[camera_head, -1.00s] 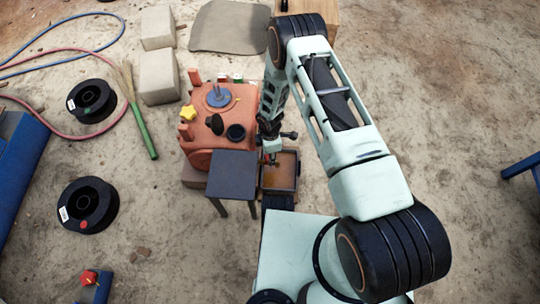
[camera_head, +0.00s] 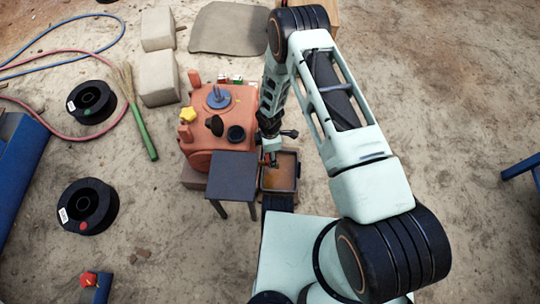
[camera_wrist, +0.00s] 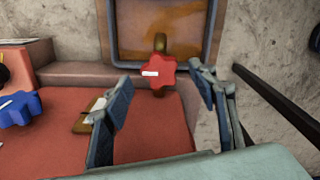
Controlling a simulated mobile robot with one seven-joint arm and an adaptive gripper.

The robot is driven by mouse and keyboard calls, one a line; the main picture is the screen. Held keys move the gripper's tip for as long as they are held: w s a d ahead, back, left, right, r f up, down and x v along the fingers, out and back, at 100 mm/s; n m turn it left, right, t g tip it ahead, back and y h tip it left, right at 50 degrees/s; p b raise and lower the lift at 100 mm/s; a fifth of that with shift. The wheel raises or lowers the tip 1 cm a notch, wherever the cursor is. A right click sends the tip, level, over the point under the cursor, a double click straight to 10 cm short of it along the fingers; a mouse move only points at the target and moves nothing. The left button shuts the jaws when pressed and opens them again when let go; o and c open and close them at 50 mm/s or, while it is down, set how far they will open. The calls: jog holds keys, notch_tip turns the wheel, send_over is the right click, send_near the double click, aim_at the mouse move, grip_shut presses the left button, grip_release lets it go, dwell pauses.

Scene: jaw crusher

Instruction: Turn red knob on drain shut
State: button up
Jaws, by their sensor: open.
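In the wrist view the red star-shaped knob (camera_wrist: 160,74), with a white mark on its face, sits on a brass-coloured drain fitting (camera_wrist: 160,43) in front of a tray (camera_wrist: 109,30) with a rusty brown inside. My gripper (camera_wrist: 161,80) is open, with one finger on either side of the knob. I cannot tell whether either finger touches it. In the head view my gripper (camera_head: 270,157) is at the right side of the orange machine (camera_head: 205,150), over the near tray (camera_head: 293,187); the knob there is mostly hidden by it.
A dark small table (camera_head: 232,175) stands just left of the tray. A blue knob (camera_wrist: 22,108) is left in the wrist view. A yellow knob (camera_head: 187,114) is on the machine. Another red knob (camera_head: 89,278) is at the lower left. Open ground lies to the right.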

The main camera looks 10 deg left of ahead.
notch_tip(320, 180, up, 10)
dwell(0.4)
jog(key=shift+w, duration=0.1)
dwell(0.4)
